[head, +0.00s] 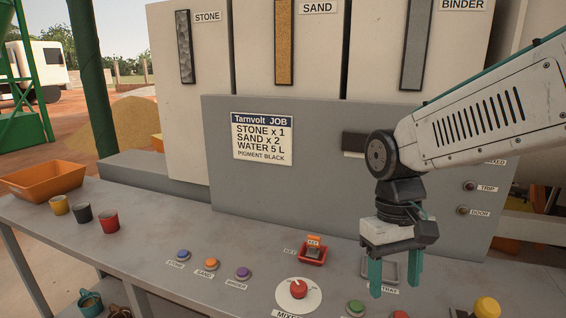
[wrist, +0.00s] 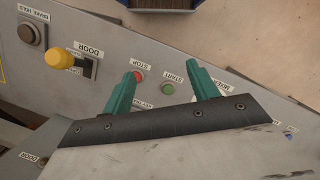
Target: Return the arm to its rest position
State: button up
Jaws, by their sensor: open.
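My white arm reaches in from the right in the head view. My gripper (head: 396,282) points down with its two green fingers apart and nothing between them. It hangs over the right part of the grey control bench (head: 150,232), in front of a small tray (head: 379,262). In the wrist view my gripper (wrist: 162,88) shows its spread fingers near the red stop button (wrist: 139,75) and the green start button (wrist: 167,88). Whether the fingertips touch anything is hard to tell, but they look clear of the buttons.
A red mixer knob (head: 299,289), a red key holder (head: 313,254) and a yellow door lever (head: 487,307) stand up from the bench. Several cups (head: 108,221) and an orange bin (head: 43,180) are at the left. A grey upright panel (head: 330,180) rises behind.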

jog(key=s+d+r+m+t, duration=0.2)
jog(key=s+d, duration=0.6)
jog(key=s, duration=0.4)
jog(key=shift+s+r+m+t+y, duration=0.35)
jog(key=shift+r+t, duration=0.25)
jog(key=shift+t, duration=0.4)
